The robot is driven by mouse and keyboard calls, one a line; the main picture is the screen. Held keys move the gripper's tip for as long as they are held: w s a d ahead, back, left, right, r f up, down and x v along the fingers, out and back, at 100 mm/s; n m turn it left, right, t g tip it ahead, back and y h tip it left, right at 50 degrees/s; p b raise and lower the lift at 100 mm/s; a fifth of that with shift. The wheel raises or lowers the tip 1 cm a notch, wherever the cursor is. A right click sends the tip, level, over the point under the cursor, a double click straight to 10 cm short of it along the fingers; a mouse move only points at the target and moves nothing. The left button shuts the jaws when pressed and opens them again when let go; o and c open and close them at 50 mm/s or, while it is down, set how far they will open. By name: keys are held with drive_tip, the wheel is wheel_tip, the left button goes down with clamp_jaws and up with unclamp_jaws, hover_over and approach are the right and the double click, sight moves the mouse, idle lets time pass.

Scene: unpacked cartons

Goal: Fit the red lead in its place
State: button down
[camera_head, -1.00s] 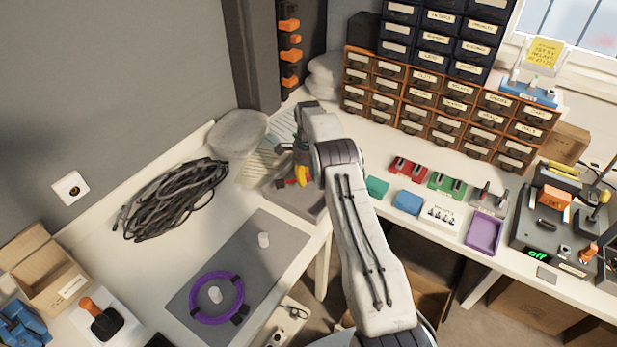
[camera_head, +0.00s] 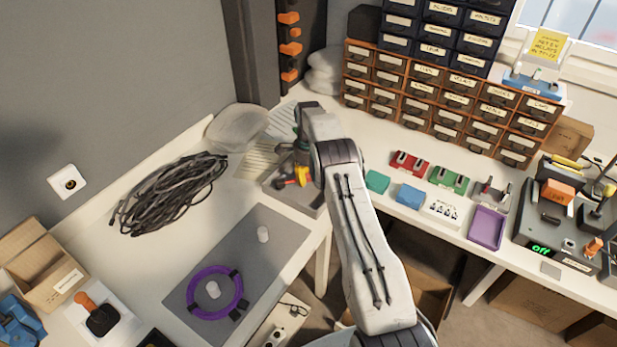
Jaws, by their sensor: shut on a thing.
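My gripper (camera_head: 291,165) is at the far corner of the bench, low over a grey metal block (camera_head: 308,196). My own arm hides much of it. A small red piece (camera_head: 280,184), which looks like the red lead, shows at the fingertips, beside a yellow piece (camera_head: 302,176). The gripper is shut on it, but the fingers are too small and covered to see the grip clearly. I cannot tell whether the red piece touches the block or where its place is.
A purple ring (camera_head: 216,293) lies on a grey mat (camera_head: 262,227). A dark cable coil (camera_head: 168,195) lies by the wall. Red (camera_head: 410,163) and green (camera_head: 449,179) holders and a purple tray (camera_head: 487,228) stand on the right bench, before drawer units (camera_head: 440,105).

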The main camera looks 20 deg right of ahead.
drive_tip(key=shift+f+b, duration=0.35)
drive_tip(key=shift+f, duration=0.2)
drive_tip(key=c, duration=0.9)
unclamp_jaws()
drive_tip(key=shift+r, duration=0.1)
wheel_tip(320, 180, up, 12)
drive_tip(key=shift+f, duration=0.1)
